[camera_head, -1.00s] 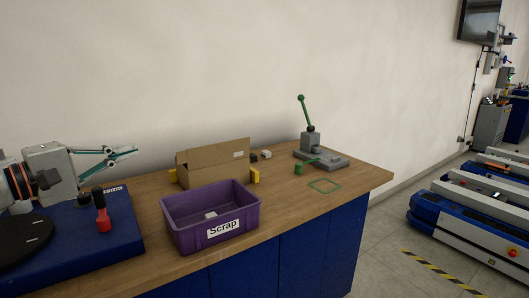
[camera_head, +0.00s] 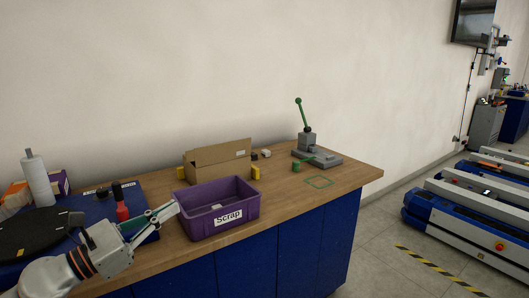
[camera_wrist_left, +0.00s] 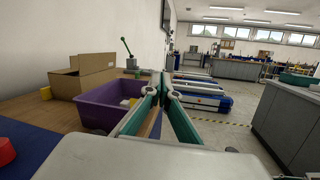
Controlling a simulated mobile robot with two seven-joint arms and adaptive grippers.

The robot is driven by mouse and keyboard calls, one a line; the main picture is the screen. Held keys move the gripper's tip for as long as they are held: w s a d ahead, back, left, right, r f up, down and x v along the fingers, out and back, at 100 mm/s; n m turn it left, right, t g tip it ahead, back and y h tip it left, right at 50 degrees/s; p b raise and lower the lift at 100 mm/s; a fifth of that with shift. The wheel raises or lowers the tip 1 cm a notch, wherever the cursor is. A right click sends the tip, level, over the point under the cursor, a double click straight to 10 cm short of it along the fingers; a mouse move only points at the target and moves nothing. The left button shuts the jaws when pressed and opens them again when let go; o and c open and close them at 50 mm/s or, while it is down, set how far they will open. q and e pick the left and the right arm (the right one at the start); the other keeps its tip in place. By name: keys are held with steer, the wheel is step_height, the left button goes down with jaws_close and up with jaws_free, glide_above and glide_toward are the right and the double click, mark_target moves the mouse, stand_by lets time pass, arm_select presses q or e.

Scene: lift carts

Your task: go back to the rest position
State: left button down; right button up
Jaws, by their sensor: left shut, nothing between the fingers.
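My left gripper (camera_head: 166,213) is at the lower left in the head view, in front of the bench's near edge and just left of the purple scrap bin. Its fingers are together and hold nothing. In the left wrist view the green-and-grey fingers (camera_wrist_left: 162,88) meet at their tips, with the bin behind and to the left. My right gripper does not show in either view.
The purple scrap bin (camera_head: 217,226), a cardboard box (camera_head: 220,158) and a green-handled press (camera_head: 305,143) stand on the wooden bench (camera_head: 335,180). A blue mat with a red-and-black tool (camera_head: 122,209) lies left. Blue-and-white lift carts (camera_head: 465,220) stand on the floor at right.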

arm_select(q)
steer(key=s+f+n+t+y+p, duration=0.15)
steer(key=s+f+n+y, duration=0.3)
steer(key=f+n, duration=0.8)
steer(key=s+f+n+t+y+p, duration=0.15)
steer(key=s+f+n+y, duration=0.35)
steer(key=f+n, duration=0.8)
steer(key=s+f+n+g+y+p, duration=0.1)
steer(key=s+f+n+g, duration=0.2)
steer(key=s+f+n, duration=0.4)
steer(key=s+d+f+n+g+p, duration=0.1)
steer(key=s+f+n+g, duration=0.3)
steer(key=s+f+n, duration=0.4)
steer(key=s+n+p, duration=0.1)
steer(key=s, duration=0.4)
steer(key=shift+d+n+y, duration=0.3)
steer(key=shift+n+y, duration=0.05)
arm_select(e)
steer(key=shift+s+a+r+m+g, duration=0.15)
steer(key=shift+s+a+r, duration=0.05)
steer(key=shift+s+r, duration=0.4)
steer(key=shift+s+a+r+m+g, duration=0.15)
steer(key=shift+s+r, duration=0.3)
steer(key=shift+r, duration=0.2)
arm_select(q)
steer(key=shift+r, duration=0.1)
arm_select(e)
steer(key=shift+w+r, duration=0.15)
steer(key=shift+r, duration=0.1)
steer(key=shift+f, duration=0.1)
